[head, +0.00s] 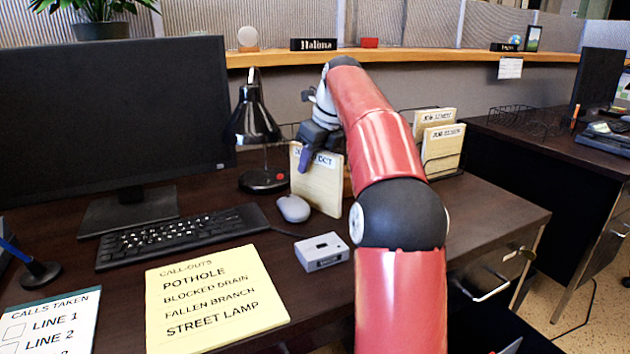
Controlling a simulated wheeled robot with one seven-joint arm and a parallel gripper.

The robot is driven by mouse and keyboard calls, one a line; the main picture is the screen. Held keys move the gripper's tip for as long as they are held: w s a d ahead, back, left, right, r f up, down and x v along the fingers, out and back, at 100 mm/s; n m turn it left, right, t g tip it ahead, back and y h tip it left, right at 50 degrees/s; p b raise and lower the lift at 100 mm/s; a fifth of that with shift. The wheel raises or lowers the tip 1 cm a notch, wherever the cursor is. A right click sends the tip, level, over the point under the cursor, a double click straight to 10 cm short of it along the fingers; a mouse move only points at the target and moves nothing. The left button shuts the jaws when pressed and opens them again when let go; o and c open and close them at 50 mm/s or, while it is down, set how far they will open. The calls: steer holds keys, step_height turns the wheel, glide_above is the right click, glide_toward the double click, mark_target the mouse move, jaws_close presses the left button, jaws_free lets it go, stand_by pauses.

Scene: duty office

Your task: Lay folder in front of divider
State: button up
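A cream folder (318,187) stands roughly upright on or just above the desk, behind the mouse, its label partly covered. My gripper (306,160) is at its top edge, with a dark purple finger in front of the folder; the other finger is hidden. It appears shut on the folder. To the right, two more cream folders (435,118) (441,149) with job labels stand upright, one behind the other, in a dark wire rack (447,176). My red arm hides the rack's left part. I cannot tell which piece is the divider.
A black lamp (263,180) and monitor (110,120) stand left of the folder. A grey mouse (293,208), a small grey box (321,251), a keyboard (180,235) and a yellow call-outs sheet (215,295) lie in front. The desk's right end (500,210) is clear.

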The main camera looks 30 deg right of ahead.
steer(key=shift+f, duration=0.25)
stand_by(0.3)
steer(key=shift+c, duration=0.5)
jaws_close()
